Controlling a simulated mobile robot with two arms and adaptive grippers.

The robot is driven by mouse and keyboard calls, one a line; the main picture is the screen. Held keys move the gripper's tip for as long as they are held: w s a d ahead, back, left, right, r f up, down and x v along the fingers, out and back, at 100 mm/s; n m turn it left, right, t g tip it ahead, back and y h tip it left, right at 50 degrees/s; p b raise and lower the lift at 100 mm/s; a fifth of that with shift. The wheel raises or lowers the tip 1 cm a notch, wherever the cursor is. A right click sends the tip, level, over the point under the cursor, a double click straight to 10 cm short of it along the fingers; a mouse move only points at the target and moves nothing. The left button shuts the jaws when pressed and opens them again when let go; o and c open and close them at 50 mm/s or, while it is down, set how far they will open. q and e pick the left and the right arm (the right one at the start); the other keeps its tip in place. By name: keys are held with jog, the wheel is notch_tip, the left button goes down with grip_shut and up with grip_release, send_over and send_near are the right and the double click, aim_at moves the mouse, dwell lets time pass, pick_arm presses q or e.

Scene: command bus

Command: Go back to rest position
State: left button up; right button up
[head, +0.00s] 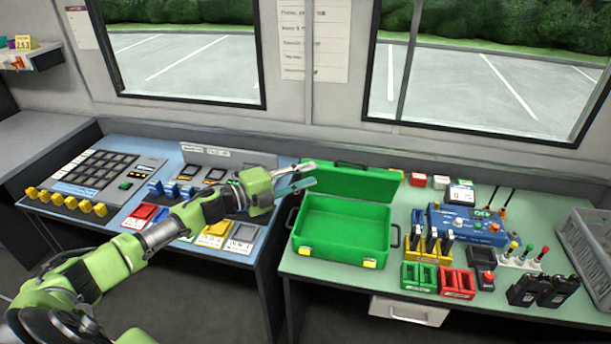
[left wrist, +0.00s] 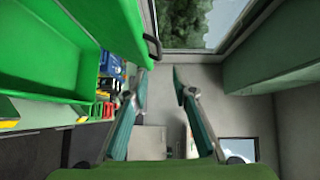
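My left gripper (head: 300,178) is held out at the end of the green left arm, in front of the blue bench and near the left side of the green case. Its two fingers are spread with nothing between them; the left wrist view also shows the parted fingers (left wrist: 158,88). The green case (head: 342,228) stands open on the right bench, its lid tilted up at the back and its inside empty. In the left wrist view the case (left wrist: 60,50) fills the left side. My right gripper is in neither view.
The blue bench (head: 262,262) at left holds a keypad panel (head: 95,172) and colored blocks. The right bench (head: 330,279) holds a blue radio unit (head: 463,226), red and green trays, black handsets (head: 540,290) and a grey crate (head: 588,245). Windows are behind.

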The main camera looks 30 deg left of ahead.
pick_arm(q)
jog(key=shift+d+f, duration=0.1)
jog(key=s+d+f+n+g+y, duration=0.2)
jog(key=s+d+f+n+y, duration=0.6)
jog(key=s+f+n, duration=0.45)
jog(key=s+d+f+n+g, duration=0.2)
jog(key=s+n+g, duration=0.1)
jog(key=s, duration=0.6)
jog(key=s+d+f+n+g, duration=0.2)
jog(key=s+n+g, duration=0.15)
jog(key=s, duration=0.45)
jog(key=s+d+f+n+g, duration=0.2)
jog(key=s+g, duration=0.1)
jog(key=s, duration=0.6)
notch_tip(320, 180, down, 28)
jog(key=g+b, duration=0.1)
jog(key=b, duration=0.3)
jog(key=s+a+f+g+b, duration=0.1)
jog(key=s+a+f+b, duration=0.2)
jog(key=s+f, duration=1.5)
notch_tip(320, 180, down, 4)
jog(key=shift+s+a+f+g, duration=0.15)
jog(key=shift+s+g, duration=0.05)
jog(key=shift+g, duration=0.15)
